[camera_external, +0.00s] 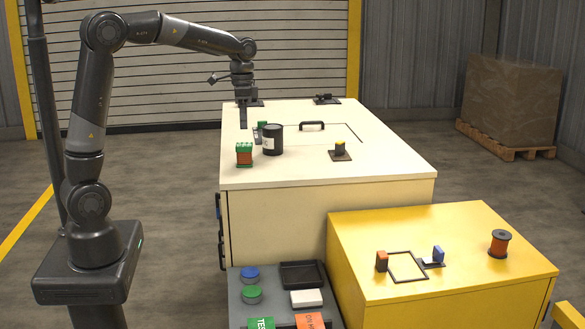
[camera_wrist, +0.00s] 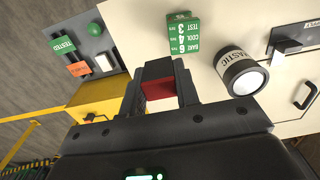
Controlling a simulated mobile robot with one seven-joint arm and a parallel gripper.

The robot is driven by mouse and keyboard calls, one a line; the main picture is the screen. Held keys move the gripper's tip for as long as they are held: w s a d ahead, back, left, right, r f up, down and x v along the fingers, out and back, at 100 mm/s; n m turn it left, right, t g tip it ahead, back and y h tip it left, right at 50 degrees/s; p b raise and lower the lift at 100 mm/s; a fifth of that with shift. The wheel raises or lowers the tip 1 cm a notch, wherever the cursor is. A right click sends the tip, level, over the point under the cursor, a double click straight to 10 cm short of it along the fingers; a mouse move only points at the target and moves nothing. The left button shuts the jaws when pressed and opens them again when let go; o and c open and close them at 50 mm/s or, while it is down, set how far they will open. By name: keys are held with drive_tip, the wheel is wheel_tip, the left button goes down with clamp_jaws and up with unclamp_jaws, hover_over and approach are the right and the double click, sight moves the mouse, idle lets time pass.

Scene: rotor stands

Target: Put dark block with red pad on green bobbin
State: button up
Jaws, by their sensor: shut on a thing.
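The dark block with a red pad (camera_wrist: 158,88) is between the fingers of my gripper (camera_wrist: 160,95) in the wrist view, with its red face showing. In the external view my gripper (camera_external: 243,118) points down over the far left of the cream worktop, and the block cannot be made out. A piece with green ends and a copper-brown middle (camera_external: 244,153), seemingly the green bobbin, stands upright near the worktop's left edge, nearer the camera than my gripper. In the wrist view a green piece with white lettering (camera_wrist: 182,38) lies beyond the fingers; I cannot tell if it is the same.
A black canister (camera_external: 272,140) stands beside the green-ended piece. A small green item (camera_external: 262,126) is behind it. A dark-flanged copper spool (camera_external: 499,243) stands on the lower yellow cabinet (camera_external: 440,222).

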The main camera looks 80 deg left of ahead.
sight(244, 144)
drive_tip(key=a, duration=0.1)
drive_tip(key=a+f, duration=0.2)
drive_tip(key=a, duration=0.1)
drive_tip(key=shift+f, duration=2.15)
drive_tip(key=shift+f, duration=0.2)
drive_tip(key=o, duration=1)
drive_tip(key=shift+c, duration=0.2)
